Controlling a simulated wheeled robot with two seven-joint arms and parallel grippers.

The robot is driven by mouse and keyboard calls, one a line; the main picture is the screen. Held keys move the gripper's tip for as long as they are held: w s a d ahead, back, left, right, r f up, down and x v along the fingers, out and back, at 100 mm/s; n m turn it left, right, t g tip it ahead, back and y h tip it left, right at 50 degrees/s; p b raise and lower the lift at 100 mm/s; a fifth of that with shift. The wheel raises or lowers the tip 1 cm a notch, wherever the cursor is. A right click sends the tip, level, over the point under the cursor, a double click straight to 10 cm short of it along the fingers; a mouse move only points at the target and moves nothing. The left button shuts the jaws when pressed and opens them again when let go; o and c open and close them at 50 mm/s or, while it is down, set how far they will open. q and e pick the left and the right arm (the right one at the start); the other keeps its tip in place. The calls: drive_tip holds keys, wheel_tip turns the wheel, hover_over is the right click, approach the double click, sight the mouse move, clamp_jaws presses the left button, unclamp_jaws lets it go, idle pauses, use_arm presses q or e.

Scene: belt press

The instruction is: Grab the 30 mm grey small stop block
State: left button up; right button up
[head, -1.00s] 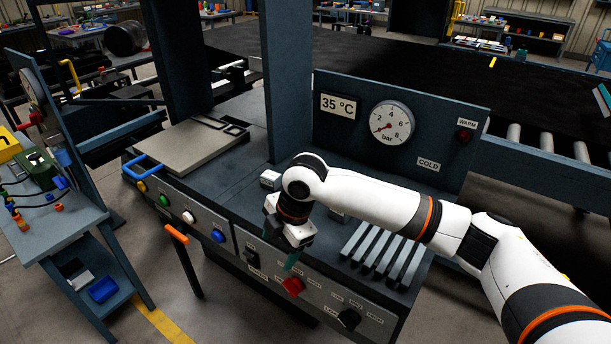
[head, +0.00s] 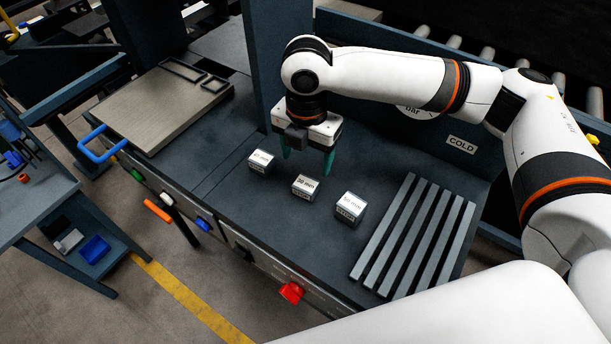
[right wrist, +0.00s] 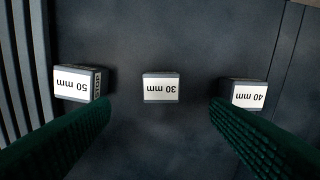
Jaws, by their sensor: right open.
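The 30 mm stop block (head: 306,187) is a small grey block with a white labelled top, upright on the dark press bench between two similar blocks. In the right wrist view the 30 mm block (right wrist: 161,87) shows centred between the fingers. My right gripper (head: 308,163) is open, its green fingers pointing down above and just behind the block, apart from it. The 40 mm block (head: 261,162) stands to the left in the head view and the 50 mm block (head: 350,207) to the right. My left gripper is out of view.
Several grey bars (head: 413,235) lie side by side on the bench at right. A metal plate (head: 160,107) with a blue handle is at left. A dark post (head: 263,65) rises behind the blocks. Buttons and a red knob (head: 291,292) line the front edge.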

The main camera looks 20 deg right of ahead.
sight(306, 183)
wheel_tip(306, 183, down, 4)
drive_tip(key=shift+r+p, duration=0.2)
drive_tip(key=shift+p, duration=0.15)
drive_tip(key=shift+w+f, duration=0.15)
drive_tip(key=shift+f, duration=0.1)
wheel_tip(306, 183, down, 4)
drive_tip(key=shift+f+p, duration=0.15)
drive_tip(key=shift+p, duration=0.8)
drive_tip(key=shift+f, duration=0.3)
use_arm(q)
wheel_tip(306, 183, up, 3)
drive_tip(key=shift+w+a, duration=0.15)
use_arm(e)
drive_tip(key=shift+f, duration=0.1)
drive_tip(key=shift+c, duration=0.5)
